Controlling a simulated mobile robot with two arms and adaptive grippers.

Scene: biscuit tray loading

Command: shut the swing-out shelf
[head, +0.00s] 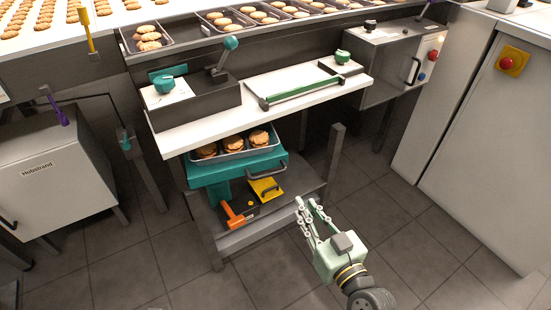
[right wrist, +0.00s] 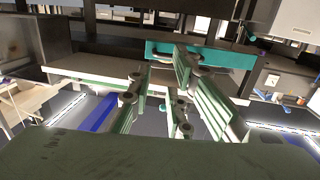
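The swing-out shelf looks to be the teal unit (head: 212,174) under the white worktop, standing out at its front left. A dark handle (head: 272,171) is on its front right side. A tray (head: 208,156) of filled biscuits sits on top of it. My right gripper (head: 306,201) is open and empty, in front and to the right of the shelf, apart from the handle. In the right wrist view a teal panel (right wrist: 222,57), likely the shelf's front, lies beyond the parted fingers (right wrist: 157,75). My left gripper is not in view.
The white worktop (head: 215,118) overhangs the shelf. Below, a lower shelf (head: 285,205) holds an orange-handled tool (head: 234,217) and a yellow item (head: 265,188). A grey table leg (head: 335,150) stands to the right. A grey cabinet (head: 490,150) is farther right. The tiled floor in front is clear.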

